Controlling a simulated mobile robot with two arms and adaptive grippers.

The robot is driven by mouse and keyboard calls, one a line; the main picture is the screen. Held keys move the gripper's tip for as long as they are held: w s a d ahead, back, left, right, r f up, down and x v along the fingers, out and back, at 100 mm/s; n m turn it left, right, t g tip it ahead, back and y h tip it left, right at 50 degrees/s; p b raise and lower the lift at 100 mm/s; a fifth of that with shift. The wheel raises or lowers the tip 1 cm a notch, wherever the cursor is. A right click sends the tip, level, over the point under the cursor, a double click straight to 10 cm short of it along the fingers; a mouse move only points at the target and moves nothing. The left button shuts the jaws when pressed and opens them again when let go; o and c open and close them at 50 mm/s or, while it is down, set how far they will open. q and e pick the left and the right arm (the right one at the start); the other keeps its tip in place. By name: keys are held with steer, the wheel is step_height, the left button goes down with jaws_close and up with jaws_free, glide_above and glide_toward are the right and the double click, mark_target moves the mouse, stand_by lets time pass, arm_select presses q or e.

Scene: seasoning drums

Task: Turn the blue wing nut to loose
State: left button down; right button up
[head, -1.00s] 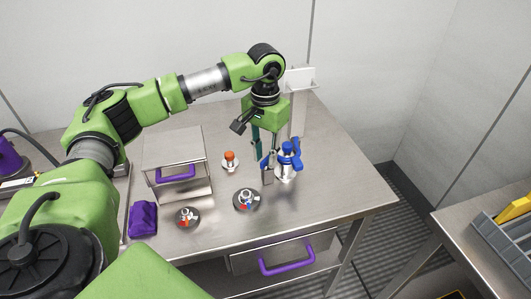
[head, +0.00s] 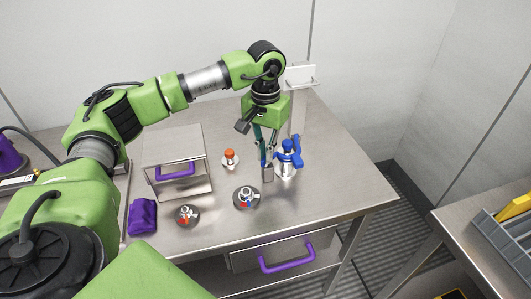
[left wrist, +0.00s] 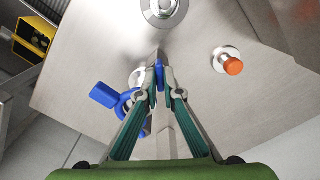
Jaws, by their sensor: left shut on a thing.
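The blue wing nut (head: 296,158) sits on a silver round fixture on the metal table, at the right of the left gripper in the head view. In the left wrist view one blue wing (left wrist: 103,95) sticks out to the left, and another blue part (left wrist: 159,75) shows between the fingertips. My left gripper (head: 267,168) reaches down beside the fixture with its fingers close together. In the left wrist view the gripper (left wrist: 160,84) is shut on that blue part. The fingers partly hide the nut. My right gripper is not in view.
An orange-topped knob (head: 230,155) and two round dial fixtures, one nearer the nut (head: 247,198) and one farther left (head: 187,216), stand on the table. A metal box with a purple handle (head: 176,171) is at left. A white-topped post (head: 300,75) rises behind.

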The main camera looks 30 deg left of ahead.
arm_select(q)
steer(key=n+b, duration=0.1)
steer(key=n, duration=0.8)
steer(key=shift+n+b, duration=0.4)
steer(key=n, duration=0.3)
steer(key=shift+w+n, duration=0.1)
steer(key=shift+n, duration=0.2)
steer(key=n, duration=0.6)
steer(key=shift+r, duration=0.1)
steer(key=n, duration=0.7)
steer(key=c, duration=2.2)
jaws_free()
